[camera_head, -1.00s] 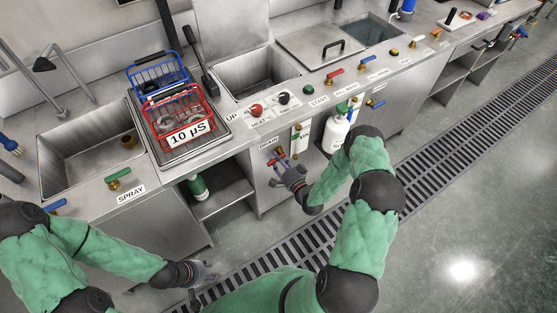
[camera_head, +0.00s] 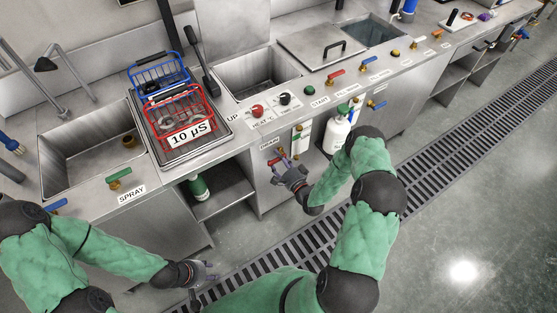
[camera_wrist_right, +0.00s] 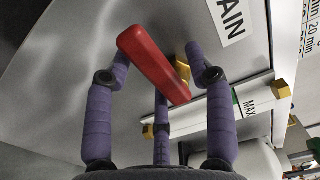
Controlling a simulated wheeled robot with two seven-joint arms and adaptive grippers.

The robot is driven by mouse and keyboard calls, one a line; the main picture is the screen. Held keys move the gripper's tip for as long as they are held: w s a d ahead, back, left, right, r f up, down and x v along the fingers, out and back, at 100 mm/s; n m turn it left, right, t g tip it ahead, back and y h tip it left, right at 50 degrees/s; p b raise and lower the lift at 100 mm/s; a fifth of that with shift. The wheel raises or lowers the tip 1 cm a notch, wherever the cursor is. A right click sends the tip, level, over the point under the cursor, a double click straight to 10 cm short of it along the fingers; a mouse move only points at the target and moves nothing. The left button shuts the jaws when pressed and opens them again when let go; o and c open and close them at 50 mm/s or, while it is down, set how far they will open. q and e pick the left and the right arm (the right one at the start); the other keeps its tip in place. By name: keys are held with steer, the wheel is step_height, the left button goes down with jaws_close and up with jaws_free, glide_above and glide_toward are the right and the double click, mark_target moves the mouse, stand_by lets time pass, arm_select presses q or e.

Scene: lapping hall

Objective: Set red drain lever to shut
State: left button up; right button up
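The red drain lever (camera_head: 274,162) is on the front panel below the DRAIN label, partly hidden by my right gripper in the head view. In the right wrist view the red lever (camera_wrist_right: 152,62) lies slanted across the picture on a brass valve (camera_wrist_right: 182,70). My right gripper (camera_head: 282,162) is at the lever. In the wrist view its fingers (camera_wrist_right: 160,75) are spread around the lever, one on each side and a third below; firm contact cannot be told. My left gripper (camera_head: 212,272) is open and empty, low over the floor.
The DRAIN label (camera_wrist_right: 231,18) is beside the valve. Another red-handled valve (camera_head: 336,74) is on the counter top. The floor in front is clear around the drain grate (camera_head: 440,150).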

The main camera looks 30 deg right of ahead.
steer(key=s, duration=1.2)
steer(key=shift+d, duration=0.45)
